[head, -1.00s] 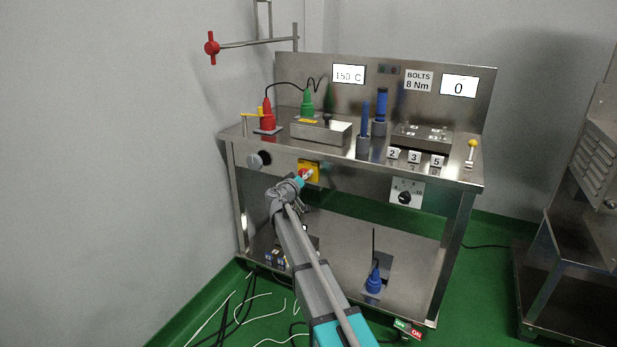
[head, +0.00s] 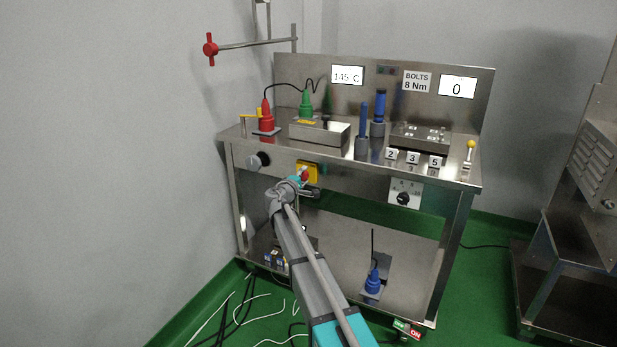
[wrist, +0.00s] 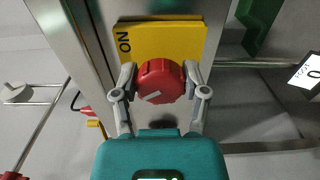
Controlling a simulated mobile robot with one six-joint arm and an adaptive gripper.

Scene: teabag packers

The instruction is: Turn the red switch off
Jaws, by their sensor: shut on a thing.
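The red switch (wrist: 160,82) is a round red knob with a pale mark, on a yellow plate (wrist: 190,36) reading "NO" as seen sideways in the wrist view. My gripper (wrist: 158,86) is shut on the knob, one finger on each side. In the head view the yellow plate (head: 313,167) sits on the bench front. There the red knob (head: 304,175) shows only in part, beside my gripper (head: 299,182), which hides some of it.
A black knob with a grey disc (head: 257,161) is left of the switch, and a dial plate (head: 404,193) is to its right. A display (head: 347,75) reads about 145 C. The bench top (head: 262,141) overhangs the switch. Cables lie on the green floor.

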